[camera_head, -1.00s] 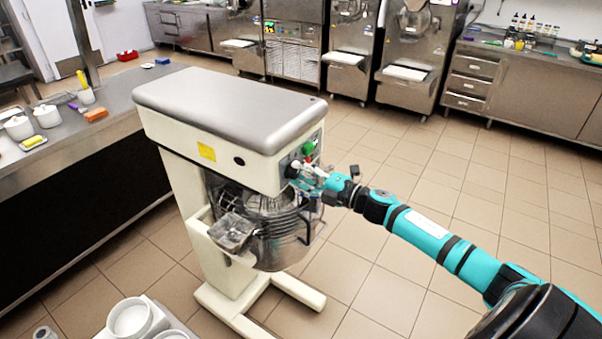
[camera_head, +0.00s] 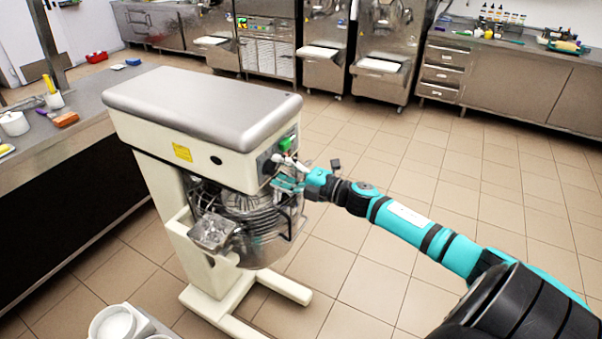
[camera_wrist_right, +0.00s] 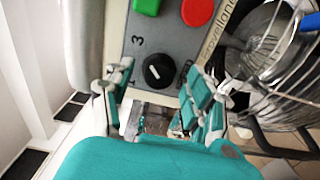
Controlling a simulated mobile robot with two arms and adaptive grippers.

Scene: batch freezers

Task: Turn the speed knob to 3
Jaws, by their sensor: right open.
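The mixer (camera_head: 200,105) is a cream floor machine with a grey top, a wire guard and a bowl. Its control panel faces my right arm. In the right wrist view the black round speed knob (camera_wrist_right: 158,70) sits on the grey panel (camera_wrist_right: 150,38), with a white mark on its face and a "3" printed beside it. A green button (camera_wrist_right: 147,6) and a red button (camera_wrist_right: 197,11) are beyond it. My right gripper (camera_wrist_right: 158,90) is open, its teal fingers to either side of the knob and a little short of it; contact is not clear. My left gripper is not in view.
The wire guard (camera_wrist_right: 262,75) and bowl are close to the right finger in the wrist view. A counter (camera_head: 80,130) with small containers stands left of the mixer. White bowls (camera_head: 113,323) are at the bottom. Tiled floor (camera_head: 420,170) is open to the right.

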